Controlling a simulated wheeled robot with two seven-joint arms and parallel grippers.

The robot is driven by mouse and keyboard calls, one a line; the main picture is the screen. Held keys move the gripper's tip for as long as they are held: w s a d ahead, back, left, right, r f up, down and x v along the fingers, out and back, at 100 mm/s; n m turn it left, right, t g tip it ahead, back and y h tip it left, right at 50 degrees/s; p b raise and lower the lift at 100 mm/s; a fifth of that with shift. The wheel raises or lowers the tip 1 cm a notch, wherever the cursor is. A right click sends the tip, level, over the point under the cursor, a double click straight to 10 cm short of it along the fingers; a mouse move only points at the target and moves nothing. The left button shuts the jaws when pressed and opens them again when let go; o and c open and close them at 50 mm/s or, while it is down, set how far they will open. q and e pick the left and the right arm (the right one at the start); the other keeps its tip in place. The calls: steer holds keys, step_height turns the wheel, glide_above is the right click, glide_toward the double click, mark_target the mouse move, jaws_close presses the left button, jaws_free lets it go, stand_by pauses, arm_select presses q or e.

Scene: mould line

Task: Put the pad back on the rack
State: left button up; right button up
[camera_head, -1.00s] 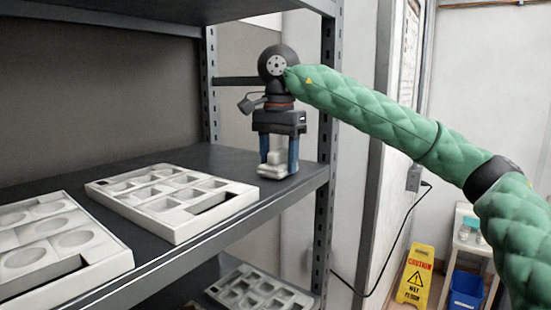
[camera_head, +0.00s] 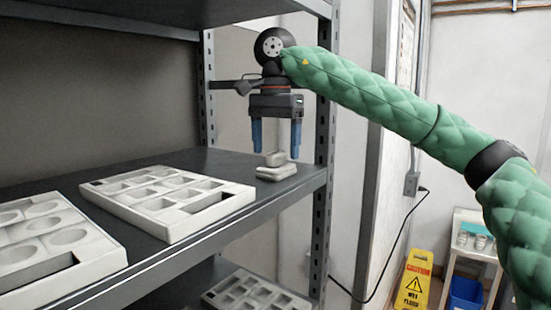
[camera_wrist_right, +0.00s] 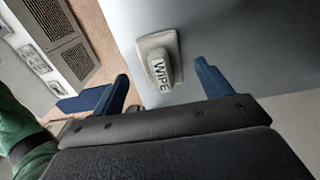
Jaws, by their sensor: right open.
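The pad (camera_head: 277,168) is a small pale block with a raised grip, lying flat on the right end of the rack's dark middle shelf (camera_head: 235,215). In the right wrist view the pad (camera_wrist_right: 160,67) shows the word "WIPE" on its grip. My right gripper (camera_head: 276,135) hangs above the pad, with its blue fingers spread, open and empty. In the right wrist view its fingers (camera_wrist_right: 160,88) stand apart with the pad's image between them. A gap shows between the fingertips and the pad. My left gripper is not in view.
Two pale mould trays (camera_head: 215,212) (camera_head: 112,262) lie on the shelf left of the pad. Another tray (camera_head: 240,303) is on the shelf below. A rack post (camera_head: 322,190) stands close right of the pad. A yellow caution sign (camera_head: 414,285) stands on the floor.

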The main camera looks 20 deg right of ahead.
mark_target(276, 152)
step_height(276, 152, up, 2)
steer(key=shift+w+d+r+b, duration=0.1)
steer(key=shift+b, duration=0.3)
steer(key=shift+r, duration=0.8)
